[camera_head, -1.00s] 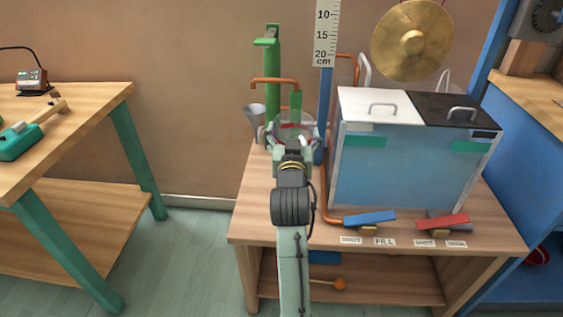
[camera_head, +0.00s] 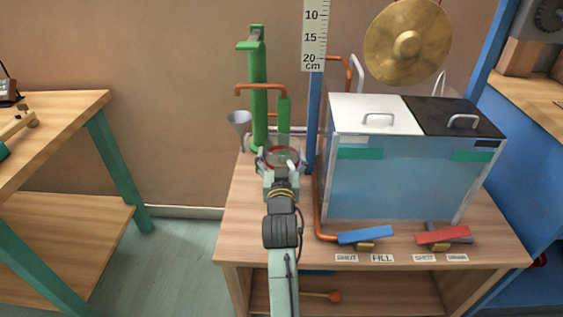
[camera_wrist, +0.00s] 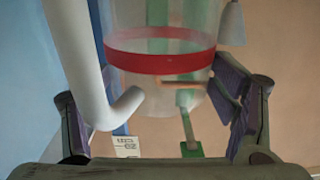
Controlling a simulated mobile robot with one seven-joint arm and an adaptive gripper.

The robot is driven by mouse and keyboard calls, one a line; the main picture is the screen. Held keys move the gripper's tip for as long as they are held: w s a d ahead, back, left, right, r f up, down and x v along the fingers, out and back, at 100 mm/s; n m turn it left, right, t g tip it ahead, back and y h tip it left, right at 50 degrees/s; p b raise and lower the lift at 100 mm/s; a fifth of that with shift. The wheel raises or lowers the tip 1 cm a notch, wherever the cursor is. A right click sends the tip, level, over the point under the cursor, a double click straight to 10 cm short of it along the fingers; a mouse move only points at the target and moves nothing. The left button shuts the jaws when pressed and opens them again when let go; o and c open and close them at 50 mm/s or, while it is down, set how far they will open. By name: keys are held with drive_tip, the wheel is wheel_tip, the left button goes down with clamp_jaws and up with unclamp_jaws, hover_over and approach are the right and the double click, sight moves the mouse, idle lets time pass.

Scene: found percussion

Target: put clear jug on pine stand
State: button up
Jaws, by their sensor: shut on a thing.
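The clear jug (camera_head: 281,152) is see-through with a red band, which also shows in the wrist view (camera_wrist: 160,62). My gripper (camera_head: 279,165) is shut on it, with one finger at each side in the wrist view (camera_wrist: 160,115). The jug looks upright, in front of the green pipe over the left part of the wooden bench. I cannot tell whether its base touches anything. The light wooden bench (camera_head: 250,235) has a top and a lower shelf. I cannot tell whether it is the pine stand, and no separate stand is clear.
A blue-tinted tank (camera_head: 400,185) with white and black lids stands right of the jug. A green post (camera_head: 259,95), copper pipe (camera_head: 262,87) and grey funnel (camera_head: 239,124) are close behind. Blue (camera_head: 366,236) and red (camera_head: 442,235) levers lie in front. Another wooden table (camera_head: 60,110) is at left.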

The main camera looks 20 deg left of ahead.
drive_tip(key=shift+f, duration=0.6)
drive_tip(key=shift+f, duration=0.15)
drive_tip(key=o, duration=1.6)
drive_tip(key=shift+o, duration=0.2)
